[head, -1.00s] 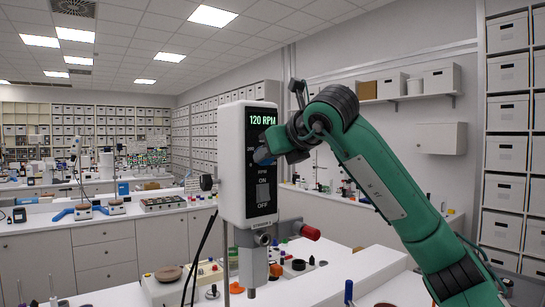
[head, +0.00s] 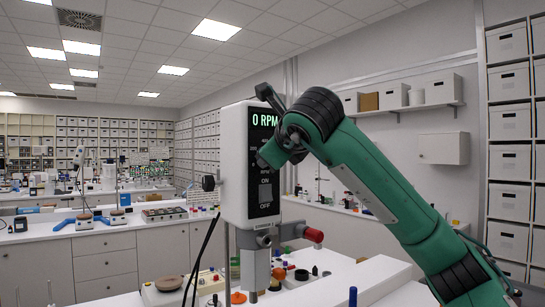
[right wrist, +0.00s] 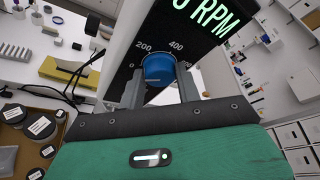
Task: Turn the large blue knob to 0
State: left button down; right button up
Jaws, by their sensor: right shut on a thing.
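The large blue knob (right wrist: 158,67) sits on the black front panel of a white stirrer head (head: 237,150). Scale marks 200 and 400 show around it in the right wrist view. The stirrer display (head: 264,119) reads 0 RPM. My right gripper (right wrist: 160,76) is shut on the knob, one finger on each side of it. In the head view, the gripper (head: 264,157) hides most of the knob. My left gripper is out of view.
An ON/OFF rocker switch (head: 265,193) is below the knob on the same panel. A red-ended clamp screw (head: 313,235) sticks out below the head. Jars and small items stand on the white bench (head: 335,268) behind. A shelf with boxes (head: 396,96) is on the wall.

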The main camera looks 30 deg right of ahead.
dwell(0.4)
jog(key=o, duration=1)
jog(key=shift+w, duration=0.1)
jog(key=b+v, duration=0.5)
jog(key=v, duration=0.9)
jog(key=shift+f, duration=0.15)
